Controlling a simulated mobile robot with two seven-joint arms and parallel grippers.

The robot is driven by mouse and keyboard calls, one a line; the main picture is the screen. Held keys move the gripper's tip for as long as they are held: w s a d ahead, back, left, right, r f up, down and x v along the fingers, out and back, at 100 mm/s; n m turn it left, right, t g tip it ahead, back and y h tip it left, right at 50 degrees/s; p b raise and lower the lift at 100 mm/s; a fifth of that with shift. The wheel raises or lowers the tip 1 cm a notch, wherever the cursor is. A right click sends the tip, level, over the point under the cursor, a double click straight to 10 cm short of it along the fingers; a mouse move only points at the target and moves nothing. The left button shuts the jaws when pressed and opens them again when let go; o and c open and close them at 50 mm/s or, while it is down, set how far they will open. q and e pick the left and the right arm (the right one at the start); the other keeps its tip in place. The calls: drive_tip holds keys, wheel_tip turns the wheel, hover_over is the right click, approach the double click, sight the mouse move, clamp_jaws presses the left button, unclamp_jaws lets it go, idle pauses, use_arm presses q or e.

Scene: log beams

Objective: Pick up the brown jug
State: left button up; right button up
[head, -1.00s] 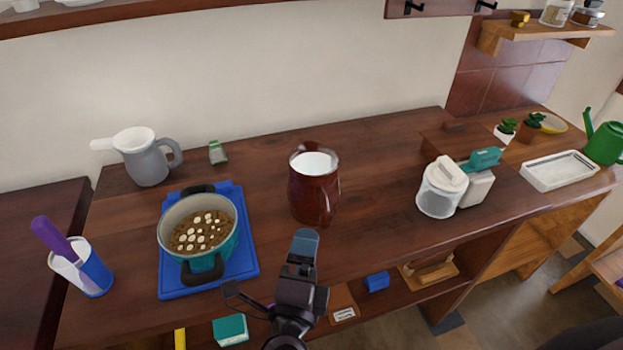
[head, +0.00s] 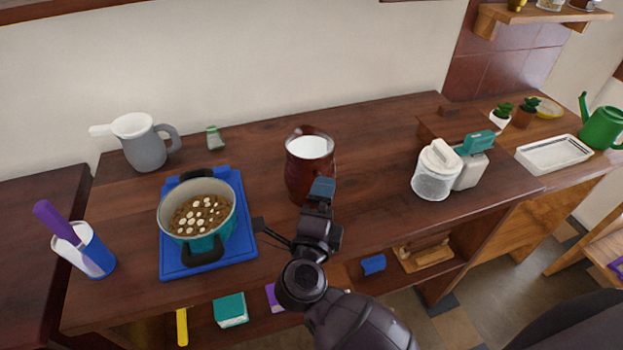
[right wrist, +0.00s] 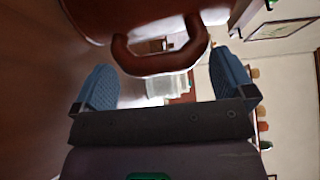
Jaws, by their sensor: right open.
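The brown jug (head: 308,172) stands upright on the wooden counter (head: 380,135), with white showing inside its mouth. In the right wrist view its brown handle (right wrist: 165,66) lies between and ahead of the two blue fingertips. My right gripper (head: 322,190) is at the jug's near right side in the head view, overlapping its lower edge. In the right wrist view the right gripper (right wrist: 160,88) is open, with its fingers spread on either side of the handle and nothing held. My left gripper is not in view.
A teal pot (head: 203,215) on a blue board (head: 170,262) stands left of the jug. A grey pitcher (head: 143,150) is behind it. A white-lidded jar (head: 436,178) stands to the right. Bare counter lies on both sides of the jug.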

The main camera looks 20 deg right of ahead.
drive_tip(key=shift+x, duration=0.85)
